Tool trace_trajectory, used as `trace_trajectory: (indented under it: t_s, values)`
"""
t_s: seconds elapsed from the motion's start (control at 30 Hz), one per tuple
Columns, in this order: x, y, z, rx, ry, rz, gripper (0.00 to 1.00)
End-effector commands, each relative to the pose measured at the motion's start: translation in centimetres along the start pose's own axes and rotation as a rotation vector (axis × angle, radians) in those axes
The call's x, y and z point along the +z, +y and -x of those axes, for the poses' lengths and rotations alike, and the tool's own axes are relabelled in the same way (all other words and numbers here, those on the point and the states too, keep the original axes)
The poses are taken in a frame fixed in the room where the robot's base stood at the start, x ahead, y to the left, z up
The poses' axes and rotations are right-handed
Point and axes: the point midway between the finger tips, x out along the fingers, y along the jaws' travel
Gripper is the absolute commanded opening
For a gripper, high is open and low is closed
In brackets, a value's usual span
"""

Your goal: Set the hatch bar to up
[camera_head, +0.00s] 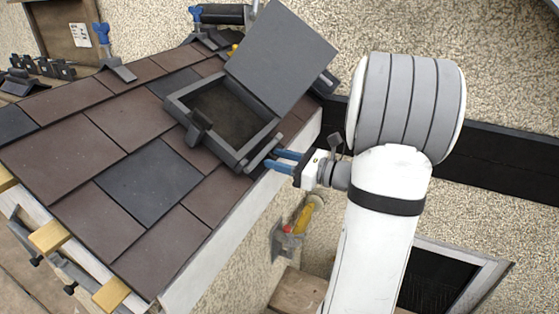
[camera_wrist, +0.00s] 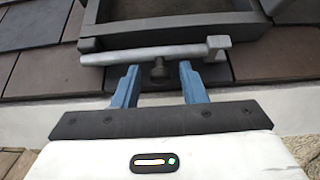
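The roof hatch is a dark grey frame (camera_head: 181,112) on the sloping roof, its flat lid (camera_head: 283,57) raised. The hatch bar (camera_head: 262,153) is a grey bar at the frame's right side. In the wrist view the bar (camera_wrist: 120,55) lies along the near frame wall, with a hooked right end and a dark round knob (camera_wrist: 158,71) below its middle. My gripper (camera_head: 274,160) has blue fingers and is open beside the bar. In the wrist view my gripper (camera_wrist: 158,77) has one finger on each side of the knob, with gaps visible; it holds nothing.
Brown and dark roof tiles (camera_head: 150,182) surround the hatch. A white roof edge board (camera_head: 215,252) runs below my gripper. A yellow-handled tool (camera_head: 303,215) hangs on the pebbled wall. Blue-handled clamps (camera_head: 103,36) and yellow blocks (camera_head: 48,236) sit at the roof edges.

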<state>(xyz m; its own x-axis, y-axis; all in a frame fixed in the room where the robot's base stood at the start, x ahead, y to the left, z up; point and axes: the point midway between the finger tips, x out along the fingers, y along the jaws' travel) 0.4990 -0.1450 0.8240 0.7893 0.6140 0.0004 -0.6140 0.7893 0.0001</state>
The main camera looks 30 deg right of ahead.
Motion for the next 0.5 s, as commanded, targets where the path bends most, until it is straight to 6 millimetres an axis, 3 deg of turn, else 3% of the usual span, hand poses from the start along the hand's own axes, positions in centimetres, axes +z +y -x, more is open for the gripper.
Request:
trace_trajectory:
  t_s: [0.43, 0.5]
  values:
    - [-0.03, 0.05, -0.02, 0.002, 0.000, 0.000, 0.01]
    - [-0.03, 0.06, -0.02, 0.002, 0.001, 0.000, 0.00]
